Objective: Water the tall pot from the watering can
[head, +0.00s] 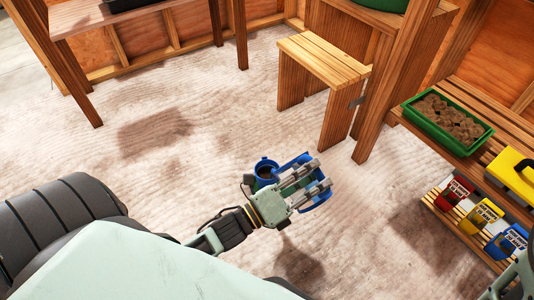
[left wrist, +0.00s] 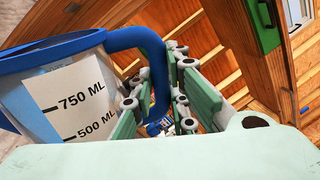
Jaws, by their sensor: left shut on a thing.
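My left gripper (head: 322,175) is shut on the blue watering can (head: 267,168) and holds it above the floor. The fingers cover much of the can in the head view; a round opening with a dark inside shows beside the hand. In the left wrist view, the can (left wrist: 65,88) has a white panel marked 750 ML and 500 ML, and its thick blue handle runs between the gripper's pads (left wrist: 178,65). My right gripper (head: 512,287) shows only in part at the lower right corner, its jaws unclear. I cannot make out a tall pot in either view.
A green planter (head: 446,124) with brown contents sits on the slatted shelf at right. Red, yellow and blue containers (head: 481,217) stand below, near a yellow item (head: 514,172) with a black handle. A slatted wooden stool (head: 322,59) stands ahead. The floor at left is clear.

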